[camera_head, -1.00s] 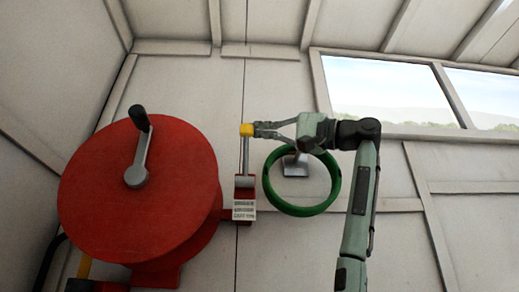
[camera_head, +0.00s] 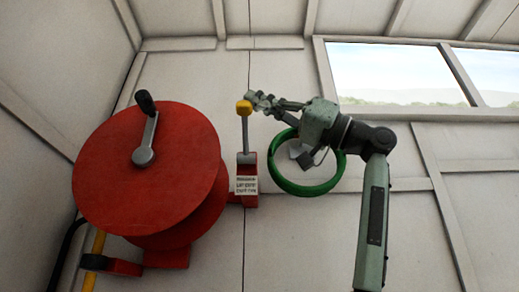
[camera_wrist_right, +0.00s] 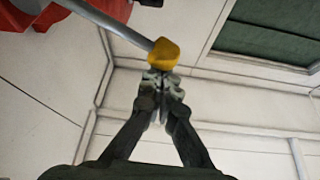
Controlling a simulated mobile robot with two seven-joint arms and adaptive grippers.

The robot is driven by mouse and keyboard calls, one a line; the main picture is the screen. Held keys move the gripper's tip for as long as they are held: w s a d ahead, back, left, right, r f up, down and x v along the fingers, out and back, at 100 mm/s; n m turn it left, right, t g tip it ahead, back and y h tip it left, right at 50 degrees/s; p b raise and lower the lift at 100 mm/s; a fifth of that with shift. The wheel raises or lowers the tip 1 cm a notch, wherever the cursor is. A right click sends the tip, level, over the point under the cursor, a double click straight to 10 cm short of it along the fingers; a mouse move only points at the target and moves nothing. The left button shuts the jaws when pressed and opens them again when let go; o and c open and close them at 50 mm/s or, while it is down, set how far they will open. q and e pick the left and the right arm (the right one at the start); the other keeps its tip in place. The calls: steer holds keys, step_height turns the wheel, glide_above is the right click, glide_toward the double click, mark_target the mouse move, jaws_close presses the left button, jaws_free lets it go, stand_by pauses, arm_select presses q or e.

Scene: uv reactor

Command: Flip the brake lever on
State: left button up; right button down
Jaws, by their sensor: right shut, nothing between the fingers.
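The brake lever is a grey rod with a yellow knob (camera_head: 244,107), standing nearly upright from a red base with a white label (camera_head: 247,186). My right gripper (camera_head: 254,99) is shut and empty, with its fingertips right at the right side of the yellow knob. In the right wrist view the shut fingertips (camera_wrist_right: 158,76) are just at the yellow knob (camera_wrist_right: 164,53), and I cannot tell whether they touch. The grey rod (camera_wrist_right: 115,27) runs from the knob to the upper left. My left gripper is not in view.
A large red reel (camera_head: 145,165) with a black-handled crank (camera_head: 146,128) stands left of the lever. A green ring (camera_head: 305,188) is mounted on the wall behind and below my right gripper. A yellow post and black hose are at the lower left.

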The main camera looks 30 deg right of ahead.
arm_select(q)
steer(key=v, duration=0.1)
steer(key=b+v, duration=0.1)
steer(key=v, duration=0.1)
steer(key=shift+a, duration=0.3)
arm_select(e)
steer(key=f+n+g, duration=0.1)
steer(key=n, duration=0.1)
steer(key=s+f+n+g+y, duration=0.1)
steer(key=f+n, duration=0.1)
steer(key=s+a+f+n+g, duration=0.1)
steer(key=f+n, duration=0.1)
steer(key=shift+f+g+y, duration=0.15)
steer(key=shift+g+y, duration=0.25)
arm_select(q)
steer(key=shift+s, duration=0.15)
arm_select(e)
steer(key=shift+a, duration=0.1)
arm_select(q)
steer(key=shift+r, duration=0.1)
arm_select(e)
steer(key=shift+w, duration=0.1)
